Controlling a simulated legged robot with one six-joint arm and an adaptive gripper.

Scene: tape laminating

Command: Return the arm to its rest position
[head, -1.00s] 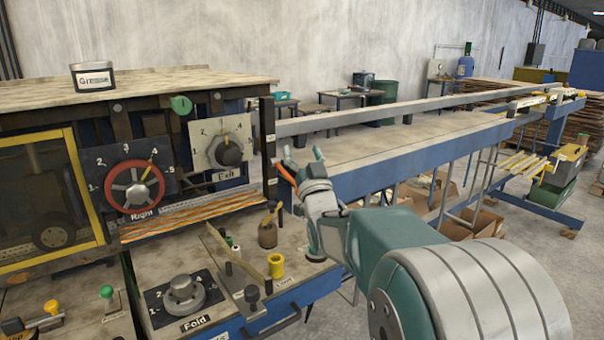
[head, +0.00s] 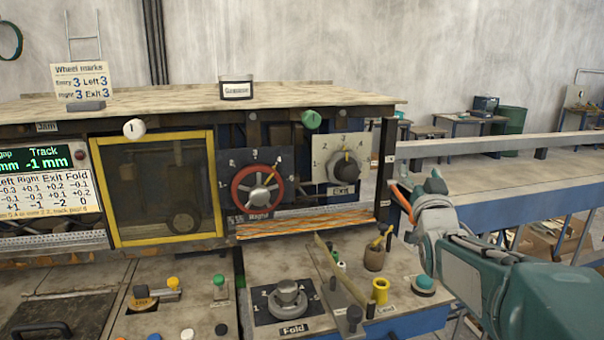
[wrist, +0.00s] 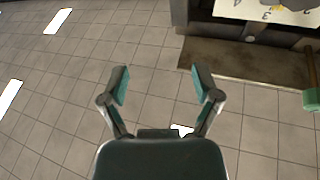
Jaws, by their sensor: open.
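My gripper (head: 418,196) is at the right of the head view, in front of the right end of the machine, near the Exit dial (head: 344,166). In the wrist view my gripper (wrist: 160,84) is open and empty, its two fingers spread over grey floor tiles. My arm reaches in from the lower right of the head view. Part of a dial plate (wrist: 265,10) shows at the top right of the wrist view.
The red-rimmed Right dial (head: 257,189) and the Fold knob (head: 288,296) are left of my gripper. A long rail table (head: 490,185) extends right.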

